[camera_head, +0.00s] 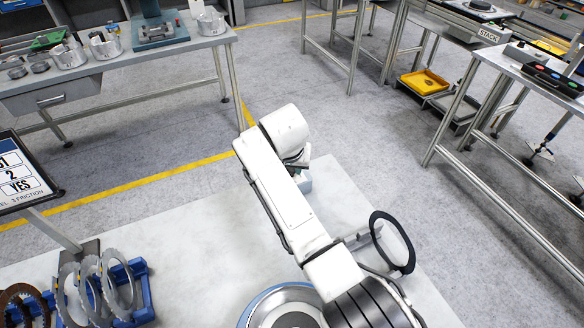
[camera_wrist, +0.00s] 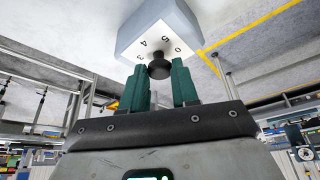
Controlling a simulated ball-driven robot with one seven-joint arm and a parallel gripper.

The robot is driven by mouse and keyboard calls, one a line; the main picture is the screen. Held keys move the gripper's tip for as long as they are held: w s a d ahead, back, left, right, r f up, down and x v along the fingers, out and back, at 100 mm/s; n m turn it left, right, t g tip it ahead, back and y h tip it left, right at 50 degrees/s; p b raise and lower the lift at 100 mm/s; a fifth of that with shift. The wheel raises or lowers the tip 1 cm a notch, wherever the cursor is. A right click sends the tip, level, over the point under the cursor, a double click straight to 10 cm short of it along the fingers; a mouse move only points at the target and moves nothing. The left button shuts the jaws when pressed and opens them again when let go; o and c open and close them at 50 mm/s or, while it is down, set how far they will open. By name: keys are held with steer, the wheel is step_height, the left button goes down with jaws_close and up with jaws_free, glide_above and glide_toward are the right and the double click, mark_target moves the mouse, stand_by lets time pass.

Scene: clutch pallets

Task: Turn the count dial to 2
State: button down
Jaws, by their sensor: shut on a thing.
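The count dial is a pale grey-blue box with a white face (camera_wrist: 128,45) and a dark round knob (camera_wrist: 160,66) in the wrist view. The figures 0, 5, 4 and 3 show around the knob; the rest of the scale and any pointer mark are hidden. My gripper (camera_wrist: 159,72) has its two green fingers on either side of the knob, shut on it. In the head view the dial box (camera_head: 304,184) stands on the pale table, mostly hidden under my arm's end.
A screen (camera_head: 20,178) at the left reads "2" and "YES". Toothed rings (camera_head: 90,285) stand in a blue rack (camera_head: 146,292) at the lower left. A dark-rimmed ring (camera_head: 376,218) stands right of my arm. Bare tabletop (camera_head: 200,240) lies left of the arm.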

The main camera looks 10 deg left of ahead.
steer(key=m+b, duration=0.1)
steer(key=m+h+b, duration=0.1)
steer(key=m+b, duration=0.1)
steer(key=m+h+b, duration=0.1)
steer(key=m, duration=0.1)
steer(key=shift+a+f+b, duration=0.2)
steer(key=shift+a+b, duration=0.1)
steer(key=m+b, duration=0.1)
steer(key=m+h+b, duration=0.1)
steer(key=m+b, duration=0.1)
steer(key=shift+w+r+g, duration=0.15)
steer(key=shift+r+g, duration=0.05)
steer(key=shift+g, duration=0.2)
steer(key=shift+m, duration=0.3)
steer(key=c, duration=0.8)
jaws_free()
steer(key=shift+c, duration=0.2)
steer(key=b+v, duration=0.1)
steer(key=v, duration=1)
steer(key=shift+w+a, duration=0.1)
